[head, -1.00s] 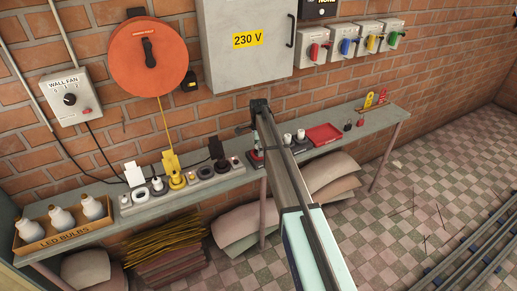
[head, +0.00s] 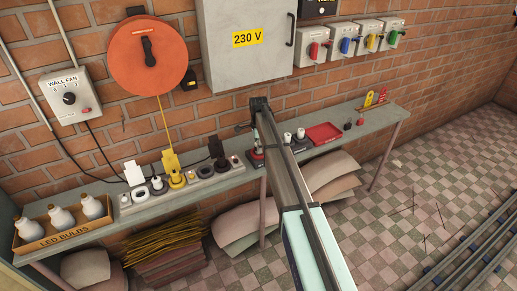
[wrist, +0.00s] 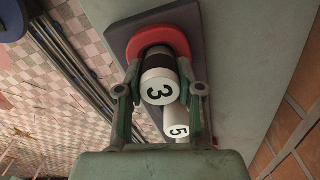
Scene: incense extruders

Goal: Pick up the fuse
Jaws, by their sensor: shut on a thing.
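In the wrist view a white cylindrical fuse (wrist: 160,88) marked "3", with a black band, stands at a red ring (wrist: 158,37) on a dark base plate (wrist: 125,33). A second white fuse (wrist: 177,130) marked "5" is beside it, partly hidden by my right finger. My gripper (wrist: 160,95) has its fingers on both sides of the fuse marked "3" and is shut on it. Whether the fuse's lower end is clear of the red ring cannot be told. In the head view my gripper (head: 256,143) is low over the bench, and the fuse there is mostly hidden.
The narrow bench (head: 225,183) runs along a brick wall. Left of my gripper are sockets, a yellow plug (head: 174,175) and a bulb box (head: 62,228). A grey "230 V" cabinet (head: 245,65) hangs above.

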